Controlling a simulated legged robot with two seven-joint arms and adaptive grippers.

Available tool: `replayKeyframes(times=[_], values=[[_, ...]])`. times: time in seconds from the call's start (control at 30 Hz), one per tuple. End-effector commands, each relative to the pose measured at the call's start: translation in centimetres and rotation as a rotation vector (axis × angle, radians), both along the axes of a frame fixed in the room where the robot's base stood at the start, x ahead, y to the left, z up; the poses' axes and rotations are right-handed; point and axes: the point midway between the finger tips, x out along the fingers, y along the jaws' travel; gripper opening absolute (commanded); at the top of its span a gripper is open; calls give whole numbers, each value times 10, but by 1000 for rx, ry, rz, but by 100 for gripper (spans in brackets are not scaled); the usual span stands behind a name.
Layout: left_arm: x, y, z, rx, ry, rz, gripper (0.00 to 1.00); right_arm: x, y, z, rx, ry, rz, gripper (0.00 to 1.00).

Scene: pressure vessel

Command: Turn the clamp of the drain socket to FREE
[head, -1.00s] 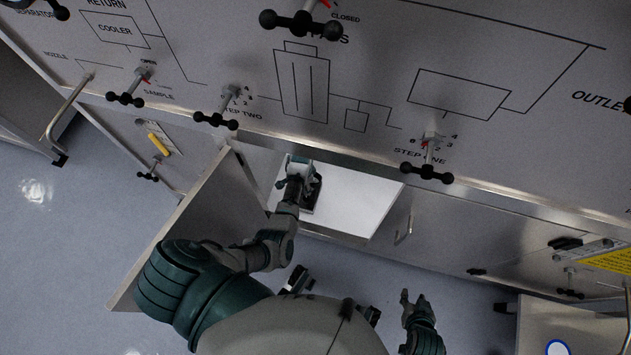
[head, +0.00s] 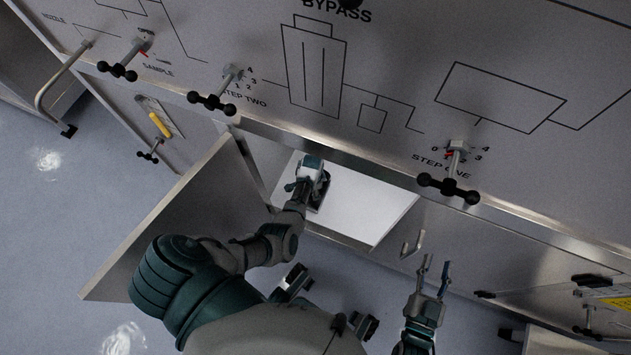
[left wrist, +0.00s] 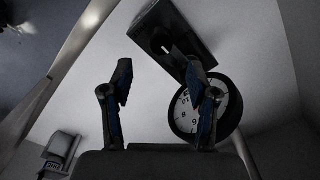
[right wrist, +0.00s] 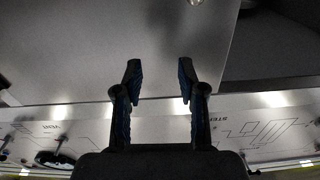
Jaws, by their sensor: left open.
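My left arm reaches into the open compartment (head: 375,225) below the panel, and its gripper (head: 308,178) is partly hidden by the wrist. In the left wrist view my left gripper (left wrist: 160,78) is open and empty. Beyond its right finger are a dark box (left wrist: 172,38) with a pale slot-like mark and a round white dial (left wrist: 188,112) with numbers, partly covered by that finger. I cannot tell which part is the drain socket's clamp, and no FREE label is readable. My right gripper (head: 434,268) is open and empty in front of the lower panel; its fingers also show in the right wrist view (right wrist: 159,75).
The compartment's open door (head: 170,225) stands left of my left arm. A small metal handle (head: 412,243) is close to my right gripper. Black-handled valves, STEP TWO (head: 211,103) and STEP ONE (head: 448,188), stick out above. A yellow handle (head: 160,125) is at the left.

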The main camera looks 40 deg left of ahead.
Motion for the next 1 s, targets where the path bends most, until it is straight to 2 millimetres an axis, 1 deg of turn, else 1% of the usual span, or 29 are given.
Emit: replayKeyframes(times=[0.03, 0.1, 0.3, 0.43, 0.6, 0.7, 0.97, 1.0], values=[[-3, 0, -13, -1, 6, 0, 59, 0, 2, 2, 17, -52, 0, 40], [-3, 0, -22, -1, 6, 1, 59, -1, 3, 15, 44, -139, 0, 40], [-3, 0, -47, 1, 7, 1, 59, -11, 2, 47, 121, -378, -3, 40], [-2, 0, -59, 2, 5, 0, 59, -22, 0, 63, 164, -511, -6, 40], [-1, 0, -67, 0, 2, 1, 59, -34, -2, 76, 200, -622, -9, 40], [-1, 0, -69, 1, 1, 1, 59, -37, -3, 80, 209, -652, -10, 40], [0, 1, -68, 1, -1, 1, 59, -39, -3, 83, 213, -664, -10, 40], [0, 1, -68, 1, -1, 1, 57, -39, -3, 83, 213, -664, -10, 40]])
